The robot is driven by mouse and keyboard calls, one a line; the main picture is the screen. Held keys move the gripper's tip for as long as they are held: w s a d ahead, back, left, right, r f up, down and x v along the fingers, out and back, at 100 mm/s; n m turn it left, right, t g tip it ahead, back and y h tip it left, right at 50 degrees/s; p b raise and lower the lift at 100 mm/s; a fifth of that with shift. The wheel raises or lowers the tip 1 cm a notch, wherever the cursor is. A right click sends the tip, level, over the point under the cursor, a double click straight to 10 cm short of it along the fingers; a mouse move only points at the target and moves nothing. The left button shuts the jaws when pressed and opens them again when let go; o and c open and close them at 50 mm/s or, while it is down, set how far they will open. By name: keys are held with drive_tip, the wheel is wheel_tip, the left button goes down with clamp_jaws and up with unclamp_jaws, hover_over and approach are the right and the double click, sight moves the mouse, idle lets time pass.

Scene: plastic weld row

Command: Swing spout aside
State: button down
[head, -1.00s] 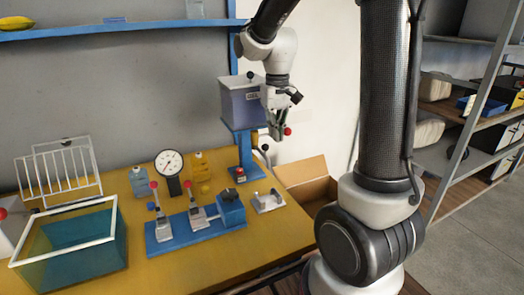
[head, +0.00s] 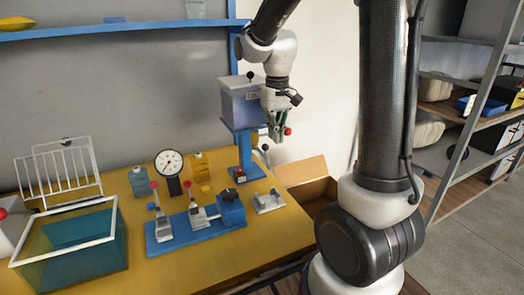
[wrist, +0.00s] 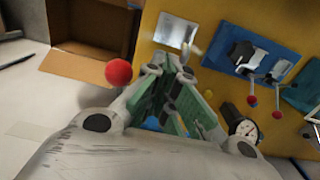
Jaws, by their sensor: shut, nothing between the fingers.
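A grey-purple box (head: 240,104) stands on a blue post (head: 244,150) at the back right of the yellow table in the head view. My gripper (head: 277,138) is beside the box's right side, above the table's right end. Its green fingers are together and hold nothing. A red ball (head: 288,131) is close to the fingertips; it also shows in the wrist view (wrist: 118,72), left of my gripper (wrist: 172,68). I cannot tell whether they touch. No spout is clearly made out; my gripper and wrist hide part of the box's right side.
A metal bracket (head: 268,202) lies below my gripper. A blue fixture (head: 190,232) with red-knobbed clamps, a dial gauge (head: 169,164) and a teal tank (head: 78,260) are on the table. An open cardboard box (head: 308,178) stands at the right. A shelf rack (head: 478,105) is further right.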

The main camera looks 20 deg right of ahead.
sight(265, 145)
drive_tip(key=shift+f, duration=1.6)
drive_tip(key=shift+a, duration=0.8)
drive_tip(key=shift+s+a, duration=0.1)
drive_tip(key=shift+a, duration=0.25)
drive_tip(key=shift+a, duration=0.35)
drive_tip(key=shift+a, duration=0.35)
